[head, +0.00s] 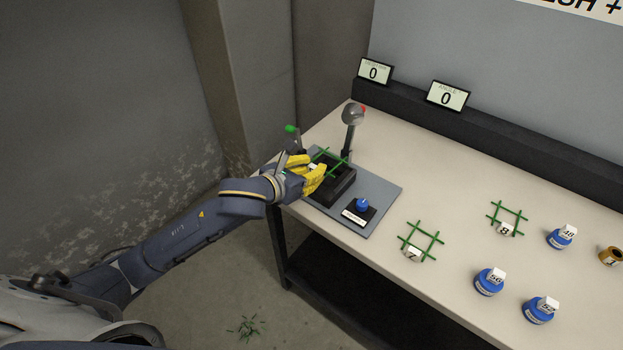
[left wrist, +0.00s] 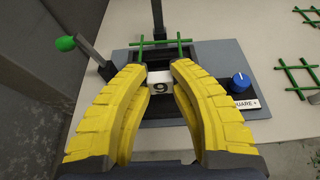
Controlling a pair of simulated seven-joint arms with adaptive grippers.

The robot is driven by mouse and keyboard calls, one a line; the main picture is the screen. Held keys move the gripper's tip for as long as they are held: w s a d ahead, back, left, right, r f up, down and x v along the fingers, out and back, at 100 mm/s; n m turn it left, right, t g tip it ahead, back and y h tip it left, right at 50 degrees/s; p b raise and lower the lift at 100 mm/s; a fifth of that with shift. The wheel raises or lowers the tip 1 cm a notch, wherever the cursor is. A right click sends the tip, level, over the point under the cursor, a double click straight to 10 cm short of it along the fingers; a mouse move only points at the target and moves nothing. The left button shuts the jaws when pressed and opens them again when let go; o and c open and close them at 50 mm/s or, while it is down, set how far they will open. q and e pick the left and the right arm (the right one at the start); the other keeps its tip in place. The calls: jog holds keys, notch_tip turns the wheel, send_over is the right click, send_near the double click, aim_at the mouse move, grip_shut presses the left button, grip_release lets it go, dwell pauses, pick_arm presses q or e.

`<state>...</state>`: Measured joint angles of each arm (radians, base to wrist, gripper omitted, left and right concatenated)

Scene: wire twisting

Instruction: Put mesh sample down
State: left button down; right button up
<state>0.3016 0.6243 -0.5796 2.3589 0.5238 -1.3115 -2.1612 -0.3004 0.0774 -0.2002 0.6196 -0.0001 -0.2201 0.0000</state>
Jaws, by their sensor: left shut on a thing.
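My left gripper (head: 311,172) has yellow fingers and is shut on the green wire mesh sample (head: 331,160) by its white tag. In the left wrist view the tag (left wrist: 160,86) reads 9 and sits between the fingers (left wrist: 158,70). The mesh's green bars (left wrist: 166,42) show beyond the fingertips, over the black block (head: 340,187) of the grey fixture plate (head: 378,204). The fingers hide part of the mesh, and I cannot tell whether it touches the block. My right gripper is not in view.
A lever post (head: 351,125) and a green-knobbed handle (head: 292,130) stand by the block. A blue knob (head: 362,205) is on the plate's front. Mesh samples 7 (head: 421,241) and 8 (head: 507,218) lie to the right, near several blue weights (head: 489,283). Two displays (head: 374,72) read 0.

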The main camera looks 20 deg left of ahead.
pick_arm(q)
jog(key=shift+f, duration=1.95)
jog(key=shift+f, duration=0.2)
jog(key=c, duration=1.2)
grip_release()
